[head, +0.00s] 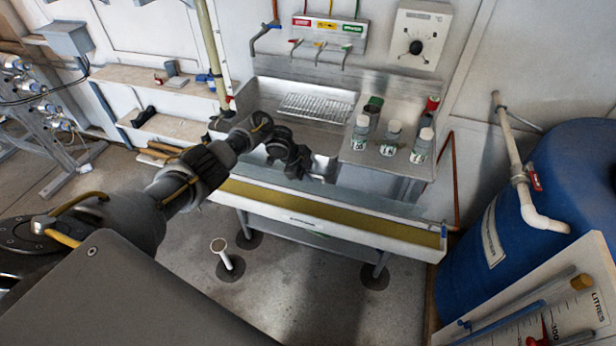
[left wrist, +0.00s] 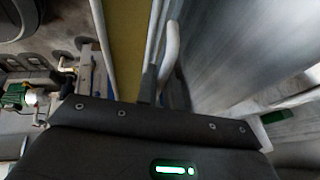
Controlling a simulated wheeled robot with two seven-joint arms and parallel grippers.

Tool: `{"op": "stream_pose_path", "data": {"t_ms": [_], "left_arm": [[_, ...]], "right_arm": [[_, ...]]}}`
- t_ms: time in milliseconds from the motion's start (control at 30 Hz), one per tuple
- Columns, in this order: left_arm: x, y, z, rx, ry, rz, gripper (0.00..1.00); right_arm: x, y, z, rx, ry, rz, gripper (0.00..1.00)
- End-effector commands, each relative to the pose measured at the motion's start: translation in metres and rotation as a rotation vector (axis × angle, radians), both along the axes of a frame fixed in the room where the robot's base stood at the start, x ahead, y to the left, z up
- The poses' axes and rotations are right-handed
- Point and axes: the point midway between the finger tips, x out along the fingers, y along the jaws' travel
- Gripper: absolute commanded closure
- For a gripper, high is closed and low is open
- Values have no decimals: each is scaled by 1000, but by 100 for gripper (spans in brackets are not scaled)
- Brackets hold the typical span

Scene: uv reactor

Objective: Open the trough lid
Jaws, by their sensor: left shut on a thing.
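The long white trough (head: 285,218) runs across the middle of the head view, with a yellow-brown strip (head: 375,226) along its top. A grey panel (head: 390,204), which looks like the lid, lies along its back side; its exact angle is hard to tell. My left gripper (head: 322,172) is above the middle of the trough. In the left wrist view, its fingers (left wrist: 162,85) are shut on a pale rounded bar, the handle (left wrist: 170,48). The yellow-brown strip (left wrist: 126,40) runs beside it there. My right gripper is not in view.
Behind the trough is a steel sink (head: 315,105) with several capped bottles (head: 391,138) on its right side. A blue barrel (head: 575,190) with a white pipe stands at the right.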

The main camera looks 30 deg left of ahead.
Motion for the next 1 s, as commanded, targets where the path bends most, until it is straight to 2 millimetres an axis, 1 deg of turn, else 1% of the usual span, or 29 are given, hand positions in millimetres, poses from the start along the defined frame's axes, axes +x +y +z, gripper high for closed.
{"op": "stream_pose_path", "data": {"t_ms": [333,367,500,733,833,933,1000], "left_arm": [[2,1,1,4,-2,2,100],[2,1,1,4,-2,2,87],[1,1,1,3,-2,2,70],[1,1,1,3,-1,2,70],[0,3,4,3,-2,2,70],[-3,7,13,2,-3,2,70],[-7,11,24,3,-5,2,70]], "right_arm": [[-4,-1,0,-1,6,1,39],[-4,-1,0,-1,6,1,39],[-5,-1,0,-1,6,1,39],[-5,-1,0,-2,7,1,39],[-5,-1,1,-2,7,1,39],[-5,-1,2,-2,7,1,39],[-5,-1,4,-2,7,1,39]]}}
